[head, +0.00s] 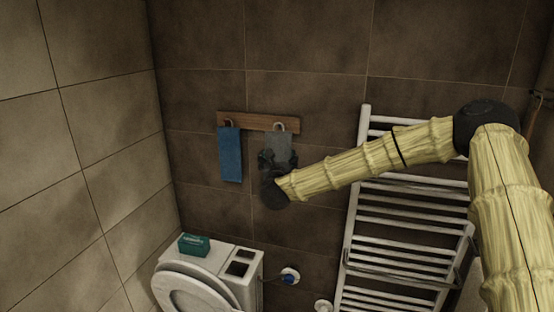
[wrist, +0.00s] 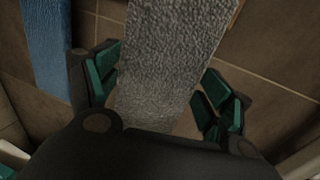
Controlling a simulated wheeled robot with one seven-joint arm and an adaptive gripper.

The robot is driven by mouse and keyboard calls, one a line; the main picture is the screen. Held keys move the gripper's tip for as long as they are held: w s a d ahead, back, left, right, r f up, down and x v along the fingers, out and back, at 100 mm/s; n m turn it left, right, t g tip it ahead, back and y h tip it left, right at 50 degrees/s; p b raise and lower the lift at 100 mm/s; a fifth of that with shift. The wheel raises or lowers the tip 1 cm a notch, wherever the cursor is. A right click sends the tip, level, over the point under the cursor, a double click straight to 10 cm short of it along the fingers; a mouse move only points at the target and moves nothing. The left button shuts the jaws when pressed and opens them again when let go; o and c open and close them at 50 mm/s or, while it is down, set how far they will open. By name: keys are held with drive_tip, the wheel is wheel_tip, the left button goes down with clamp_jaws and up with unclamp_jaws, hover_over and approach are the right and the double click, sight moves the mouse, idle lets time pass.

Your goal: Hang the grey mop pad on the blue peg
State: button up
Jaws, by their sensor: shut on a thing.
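The grey mop pad (head: 279,143) hangs upright below the right peg of a wooden rail (head: 258,122) in the head view. A pale loop (head: 280,127) at its top is at that peg; I cannot tell whether it is over the peg, nor the peg's colour. My gripper (head: 277,160) is shut on the pad's lower part, hiding its bottom. In the wrist view the grey pad (wrist: 165,65) runs up between my green-padded fingers (wrist: 160,90). A blue cloth (head: 230,154) hangs from the left, reddish peg.
A white towel radiator (head: 400,225) stands to the right, behind my arm. A toilet (head: 200,285) stands below left, with a green box (head: 194,244) on its tank. The tiled wall below the blue cloth is clear.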

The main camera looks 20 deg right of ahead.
sight(281, 159)
drive_tip(key=shift+w+d+p, duration=0.55)
drive_tip(key=shift+w+p, duration=0.1)
drive_tip(key=shift+w, duration=0.15)
drive_tip(key=shift+w+f+b, duration=0.15)
drive_tip(key=shift+f+b, duration=0.2)
drive_tip(key=shift+b, duration=0.1)
drive_tip(key=shift+w+d+f+b, duration=0.25)
drive_tip(key=shift+w+d+b, duration=0.1)
drive_tip(key=shift+b, duration=0.4)
drive_tip(key=shift+f+b, duration=0.1)
drive_tip(key=shift+b, duration=0.55)
drive_tip(key=o, duration=1)
drive_tip(key=shift+c, duration=0.2)
